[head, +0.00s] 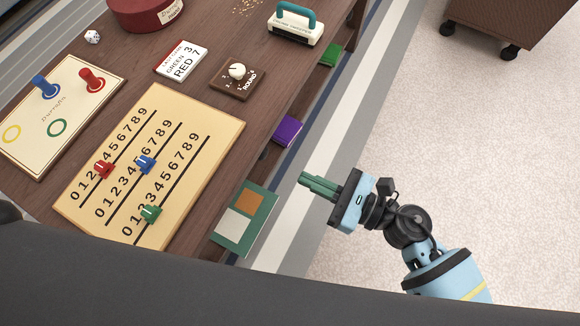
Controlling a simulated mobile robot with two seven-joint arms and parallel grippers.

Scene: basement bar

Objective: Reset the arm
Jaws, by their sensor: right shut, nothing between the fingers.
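My right gripper (319,184) is at the right of the wooden table, over the striped rug edge and the pale floor. Its green fingers are shut and hold nothing. It points left, toward the table, and touches nothing that I can see. My right arm comes in from the lower right, with a light blue wrist and black joints. My left gripper is not in the head view.
Open floor (450,150) lies right.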

